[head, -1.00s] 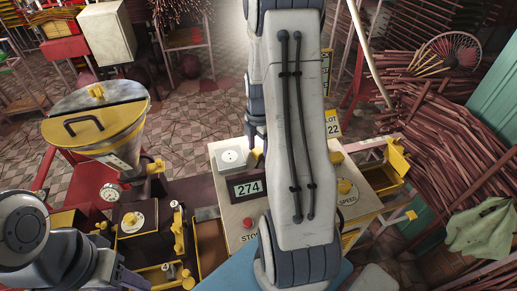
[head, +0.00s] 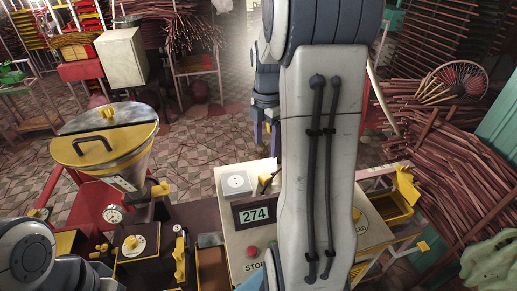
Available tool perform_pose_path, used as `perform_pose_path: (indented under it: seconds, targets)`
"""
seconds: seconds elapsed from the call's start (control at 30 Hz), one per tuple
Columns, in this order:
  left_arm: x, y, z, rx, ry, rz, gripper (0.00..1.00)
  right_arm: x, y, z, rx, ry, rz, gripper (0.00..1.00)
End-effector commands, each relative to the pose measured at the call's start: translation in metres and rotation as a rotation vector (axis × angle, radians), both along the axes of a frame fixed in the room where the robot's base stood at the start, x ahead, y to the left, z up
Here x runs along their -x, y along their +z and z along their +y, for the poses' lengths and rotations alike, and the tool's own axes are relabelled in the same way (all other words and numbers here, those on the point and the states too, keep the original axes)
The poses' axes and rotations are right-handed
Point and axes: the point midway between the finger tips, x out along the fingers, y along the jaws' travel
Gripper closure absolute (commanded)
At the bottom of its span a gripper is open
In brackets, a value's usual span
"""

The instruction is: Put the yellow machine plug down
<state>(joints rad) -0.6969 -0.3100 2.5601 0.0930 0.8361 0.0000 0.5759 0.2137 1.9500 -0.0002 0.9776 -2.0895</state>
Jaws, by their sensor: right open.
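The yellow plug (head: 264,180) lies on the pale top of the machine (head: 227,208), just right of a white socket (head: 235,184) and apart from it. A dark part shows beside the plug, and my right arm partly hides that area. My right gripper (head: 266,141) hangs behind and above the plug, with its two fingers apart and nothing seen between them. My left arm shows at the lower left, but its gripper is out of view.
A display reading 274 (head: 254,215) and a red stop button (head: 252,251) are in front of the plug. A yellow-rimmed hopper (head: 105,140) stands at the left. Yellow trays (head: 393,208) are at the right. My right arm covers much of the machine.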

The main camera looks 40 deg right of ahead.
Motion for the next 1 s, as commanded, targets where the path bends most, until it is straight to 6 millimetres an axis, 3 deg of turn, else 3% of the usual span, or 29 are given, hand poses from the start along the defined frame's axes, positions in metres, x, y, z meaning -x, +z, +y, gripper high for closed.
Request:
perform_pose_path:
  seconds: [0.23, 0.33, 0.47, 0.53, 0.7, 0.83, 1.0]
  targets:
    - [0.000, 0.000, 0.000, 0.000, 0.000, 0.000, 0.50, -0.001, 0.004, 0.004, 0.000, -0.003, 0.000, 0.26]
    - [0.000, 0.000, 0.000, 0.000, 0.000, 0.000, 0.50, -0.006, 0.005, 0.028, -0.003, -0.033, -0.004, 0.26]
    - [0.000, 0.000, 0.000, 0.000, 0.000, 0.000, 0.50, -0.010, 0.008, 0.098, -0.012, -0.138, -0.016, 0.26]
    - [0.000, 0.000, 0.000, 0.000, 0.000, 0.000, 0.50, -0.003, 0.009, 0.144, -0.021, -0.219, -0.019, 0.26]
    - [0.000, 0.000, 0.000, 0.000, 0.000, 0.000, 0.50, 0.039, 0.007, 0.243, -0.050, -0.440, -0.017, 0.26]
    - [0.000, 0.000, 0.000, 0.000, 0.000, 0.000, 0.50, 0.087, 0.001, 0.295, -0.068, -0.603, -0.001, 0.26]
    - [0.000, 0.000, 0.000, 0.000, 0.000, 0.000, 0.50, 0.141, -0.006, 0.327, -0.082, -0.773, 0.024, 0.26]
